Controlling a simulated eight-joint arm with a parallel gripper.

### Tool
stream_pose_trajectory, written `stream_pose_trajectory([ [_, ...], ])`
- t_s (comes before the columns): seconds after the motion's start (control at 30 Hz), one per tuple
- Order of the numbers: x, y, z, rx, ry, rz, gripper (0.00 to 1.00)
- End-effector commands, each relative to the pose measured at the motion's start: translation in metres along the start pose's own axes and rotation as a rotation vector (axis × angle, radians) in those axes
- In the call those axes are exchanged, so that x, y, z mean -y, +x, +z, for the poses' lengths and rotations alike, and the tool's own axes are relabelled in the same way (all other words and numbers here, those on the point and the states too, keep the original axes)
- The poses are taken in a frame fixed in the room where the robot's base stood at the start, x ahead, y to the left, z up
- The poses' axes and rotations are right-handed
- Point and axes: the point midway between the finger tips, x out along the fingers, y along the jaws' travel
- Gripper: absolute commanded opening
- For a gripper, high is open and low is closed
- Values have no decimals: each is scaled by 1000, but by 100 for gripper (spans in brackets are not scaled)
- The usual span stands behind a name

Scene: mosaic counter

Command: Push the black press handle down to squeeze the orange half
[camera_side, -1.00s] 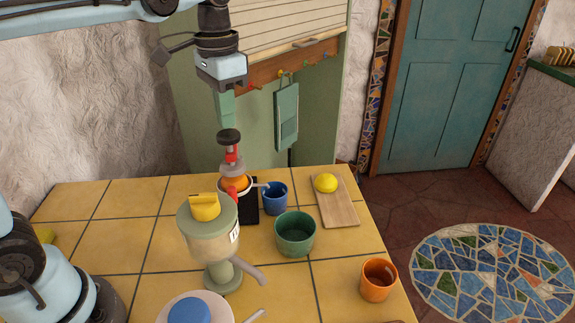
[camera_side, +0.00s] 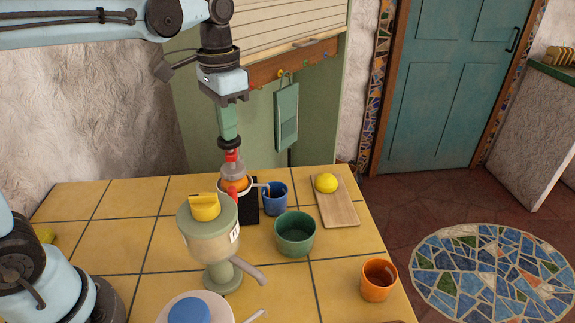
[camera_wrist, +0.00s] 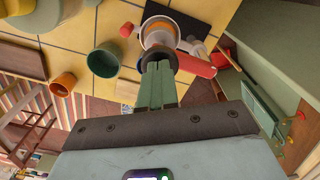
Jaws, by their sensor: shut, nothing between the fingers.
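The press stands at the back of the counter. Its black handle knob (camera_side: 230,143) tops a red shaft (camera_side: 231,156) above a grey cone. The orange half (camera_side: 236,183) sits under the cone, partly hidden, over the press's white cup. My gripper (camera_side: 229,136) is shut and empty, pointing down, with its green fingertips against the top of the knob. In the wrist view, my gripper (camera_wrist: 158,70) meets the black knob (camera_wrist: 180,61), and a bit of the orange half (camera_wrist: 157,38) shows beyond it.
A blue cup (camera_side: 275,200) stands right of the press, near its spout. A green bowl (camera_side: 294,236), a board (camera_side: 340,209) with a lemon (camera_side: 326,183), and an orange mug (camera_side: 378,280) are to the right. A juicer-like stand (camera_side: 208,238) with a yellow top is in front.

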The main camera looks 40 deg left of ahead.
Motion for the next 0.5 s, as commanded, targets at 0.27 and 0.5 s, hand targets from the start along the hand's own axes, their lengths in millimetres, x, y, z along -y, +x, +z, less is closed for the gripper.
stream_pose_trajectory([
  [0.27, 0, 4, 0, 1, 0, 0, 0],
  [0.5, 0, 7, 0, 1, 0, 0, 0],
])
